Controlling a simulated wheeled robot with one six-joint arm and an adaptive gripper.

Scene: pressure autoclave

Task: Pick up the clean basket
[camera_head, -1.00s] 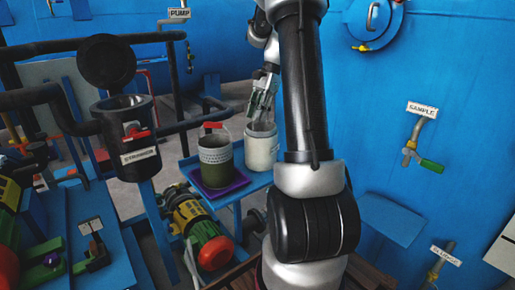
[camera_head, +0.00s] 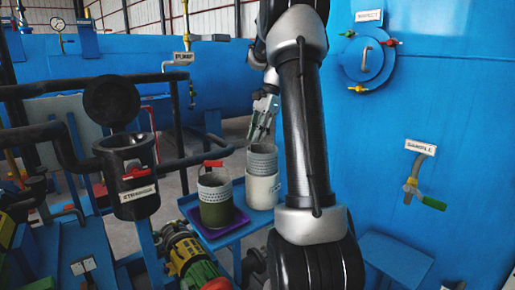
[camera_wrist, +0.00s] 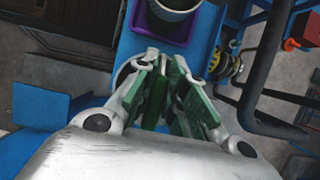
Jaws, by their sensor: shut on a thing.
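The clean basket (camera_head: 262,162) is grey and perforated. It stands partly out of the top of a white container (camera_head: 263,192), with its lower part hidden inside. My gripper (camera_head: 260,138) is directly above the basket, its fingers close together, shut on what looks like the basket's thin handle. In the wrist view my gripper (camera_wrist: 180,95) has its green-padded fingers close together.
A second perforated basket (camera_head: 213,182) with a red grip sits in a dark green container on a purple tray (camera_head: 240,222), left of the white container. Both stand on a blue bench (camera_head: 255,222). A black strainer (camera_head: 128,175) and pipes are at left; a blue tank wall (camera_head: 460,90) is at right.

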